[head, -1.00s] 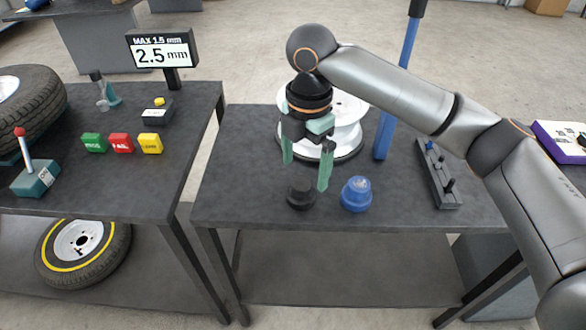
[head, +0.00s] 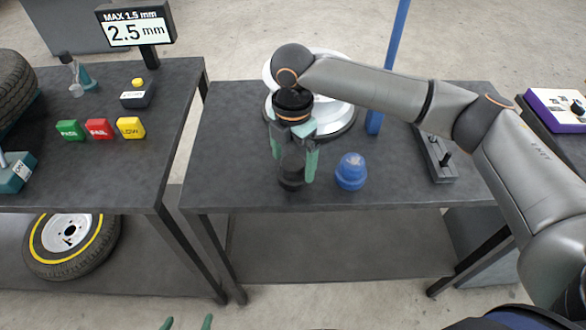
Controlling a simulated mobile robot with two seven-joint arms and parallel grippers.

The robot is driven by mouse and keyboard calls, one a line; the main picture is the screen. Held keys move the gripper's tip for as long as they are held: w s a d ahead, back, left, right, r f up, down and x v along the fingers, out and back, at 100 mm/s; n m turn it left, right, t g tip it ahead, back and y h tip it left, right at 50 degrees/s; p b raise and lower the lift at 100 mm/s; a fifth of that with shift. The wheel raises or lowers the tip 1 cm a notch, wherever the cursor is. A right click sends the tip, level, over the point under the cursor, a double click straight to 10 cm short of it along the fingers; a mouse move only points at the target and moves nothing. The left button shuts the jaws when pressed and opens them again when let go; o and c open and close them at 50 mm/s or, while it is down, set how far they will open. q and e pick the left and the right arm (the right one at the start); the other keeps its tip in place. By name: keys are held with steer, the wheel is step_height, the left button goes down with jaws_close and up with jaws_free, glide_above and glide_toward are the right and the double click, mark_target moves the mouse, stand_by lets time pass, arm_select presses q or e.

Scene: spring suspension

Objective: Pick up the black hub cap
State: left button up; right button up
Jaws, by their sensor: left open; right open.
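The black hub cap (head: 291,180) stands on the dark table near its front edge, left of a blue hub cap (head: 351,172). My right gripper (head: 294,162) points down over the black cap, with its green fingers open on either side of the cap's upper part. The fingers partly cover the cap, and I cannot tell whether they touch it. My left gripper (head: 187,323) shows only as two green fingertips, apart and empty, at the bottom edge, well in front of the table.
A white wheel rim (head: 335,113) lies behind the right gripper. The left table holds coloured blocks (head: 99,129) and a 2.5 mm display (head: 137,30). The table's front left is clear.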

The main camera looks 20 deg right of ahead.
steer(key=shift+w+f, duration=0.1)
steer(key=shift+f, duration=1.35)
steer(key=shift+c, duration=0.4)
steer(key=c, duration=1.1)
